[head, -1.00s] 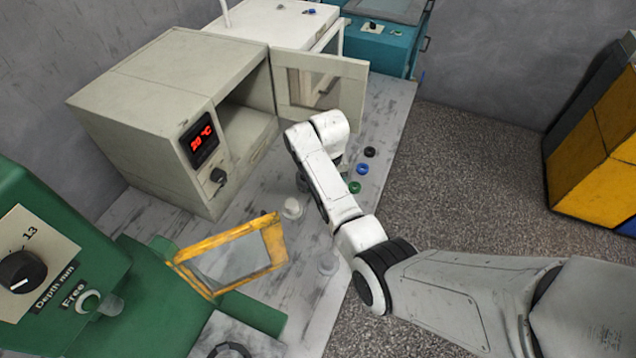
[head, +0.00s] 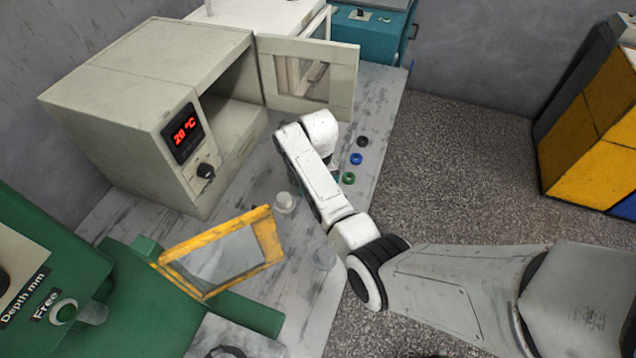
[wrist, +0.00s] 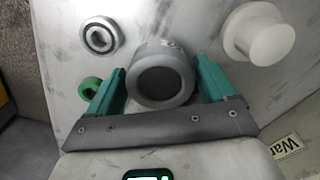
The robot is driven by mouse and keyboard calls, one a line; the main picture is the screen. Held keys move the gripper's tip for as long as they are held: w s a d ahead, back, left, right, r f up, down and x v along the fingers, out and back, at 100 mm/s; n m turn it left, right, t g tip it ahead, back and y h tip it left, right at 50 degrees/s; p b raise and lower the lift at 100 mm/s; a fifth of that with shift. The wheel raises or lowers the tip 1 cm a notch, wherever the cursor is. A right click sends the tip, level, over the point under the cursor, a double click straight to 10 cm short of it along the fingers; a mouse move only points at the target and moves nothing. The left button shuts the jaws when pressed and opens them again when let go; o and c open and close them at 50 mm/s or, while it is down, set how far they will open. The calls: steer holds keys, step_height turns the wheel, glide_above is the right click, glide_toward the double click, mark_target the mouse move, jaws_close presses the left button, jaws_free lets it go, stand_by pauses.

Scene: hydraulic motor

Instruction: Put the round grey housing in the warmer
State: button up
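The round grey housing (wrist: 162,75) is a short cylinder with a dark round opening. In the wrist view it sits between the two green fingers of my gripper (wrist: 160,66). The fingers are spread on either side of it, and I see no clear grip on it. In the head view my arm hides the housing and most of the gripper. The warmer (head: 150,100) is the beige box at the left with a red "20 °C" display. Its door (head: 308,78) stands open to the right, and its chamber looks empty where visible.
A white flanged part (wrist: 258,35) stands beside the housing; a bearing-like ring (wrist: 98,38) and green ring (wrist: 90,88) lie opposite. Black (head: 362,141) and blue (head: 356,158) rings lie near the table's right edge. A yellow-framed guard (head: 222,255) on a green machine stands in front.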

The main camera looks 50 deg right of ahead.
steer(key=shift+o, duration=1)
